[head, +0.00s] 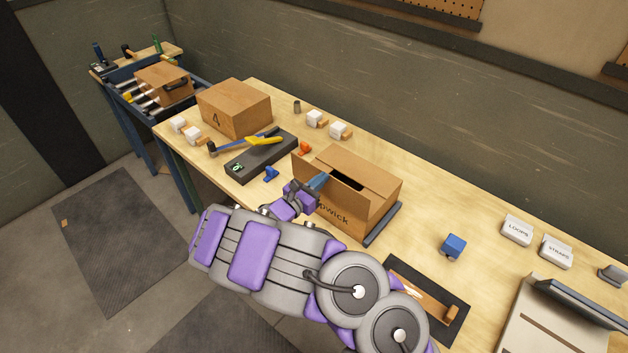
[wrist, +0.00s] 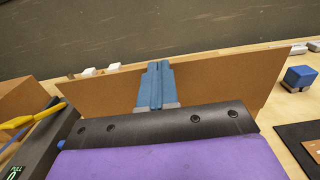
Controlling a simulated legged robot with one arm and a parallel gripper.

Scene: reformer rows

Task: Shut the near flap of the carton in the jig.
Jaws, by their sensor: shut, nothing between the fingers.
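The brown carton (head: 368,215) stands in the jig, whose dark edge (head: 383,224) shows along its right side. Its top shows a dark gap, with brown panels lying over part of the opening. A flap (head: 304,168) stands raised at the carton's left. In the wrist view a wide upright brown panel (wrist: 225,85), apparently this flap, spans the picture behind the fingers. My gripper (head: 319,180) is shut and empty, its blue fingertips (wrist: 157,72) in front of the panel and near its upper edge. I cannot tell whether they touch it.
Left of the carton lie a dark unit (head: 262,158), a yellow-handled hammer (head: 262,140) and a box marked 4 (head: 235,108). Bench between carton and cube is clear.

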